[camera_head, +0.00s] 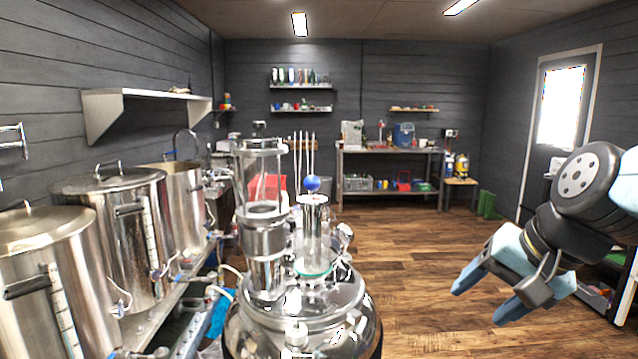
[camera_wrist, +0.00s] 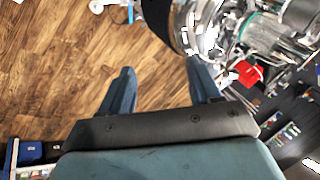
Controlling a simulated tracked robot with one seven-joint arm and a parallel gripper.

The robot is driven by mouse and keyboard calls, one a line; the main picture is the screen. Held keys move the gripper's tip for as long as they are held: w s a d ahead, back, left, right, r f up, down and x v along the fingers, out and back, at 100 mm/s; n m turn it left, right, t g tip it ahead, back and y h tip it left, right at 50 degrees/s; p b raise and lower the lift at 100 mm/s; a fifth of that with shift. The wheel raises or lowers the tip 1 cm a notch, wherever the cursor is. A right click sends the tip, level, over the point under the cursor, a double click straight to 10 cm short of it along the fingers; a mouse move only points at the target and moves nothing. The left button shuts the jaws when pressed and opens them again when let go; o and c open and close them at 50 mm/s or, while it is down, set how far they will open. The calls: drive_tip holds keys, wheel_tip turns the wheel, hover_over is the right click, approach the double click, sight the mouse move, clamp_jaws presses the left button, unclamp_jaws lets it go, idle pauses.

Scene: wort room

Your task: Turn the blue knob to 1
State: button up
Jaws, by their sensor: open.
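A round blue knob-like ball (camera_head: 312,183) sits on top of a clear glass column on the steel and glass vessel (camera_head: 262,240) in the middle of the head view. I cannot tell for sure that it is the task's blue knob, and no number marks are readable. My gripper (camera_head: 478,304) is at the right of the head view, well apart from the vessel, with its blue fingers spread and pointing down and left. In the wrist view the gripper (camera_wrist: 160,67) is open and empty over the wooden floor. Part of the vessel shows beyond the right finger.
Large steel kettles (camera_head: 128,235) with small taps stand on a bench at the left. A wall shelf (camera_head: 135,95) hangs above them. A workbench (camera_head: 390,150) with several items stands at the back. The wooden floor (camera_head: 425,235) between vessel and gripper is clear.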

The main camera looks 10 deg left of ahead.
drive_tip(key=w+a+r+m+y, duration=0.25)
drive_tip(key=a+m+y, duration=0.25)
drive_tip(key=a, duration=0.4)
drive_tip(key=m+t+y, duration=0.4)
drive_tip(key=m+y, duration=0.2)
drive_tip(key=m, duration=1.3)
approach(306, 197)
drive_tip(key=s+d+r, duration=0.2)
drive_tip(key=d+r, duration=0.1)
drive_tip(key=shift+t, duration=0.3)
drive_tip(key=x, duration=1.3)
drive_tip(key=shift+w+a+r, duration=0.2)
drive_tip(key=shift+a, duration=0.05)
drive_tip(key=shift+c, duration=0.4)
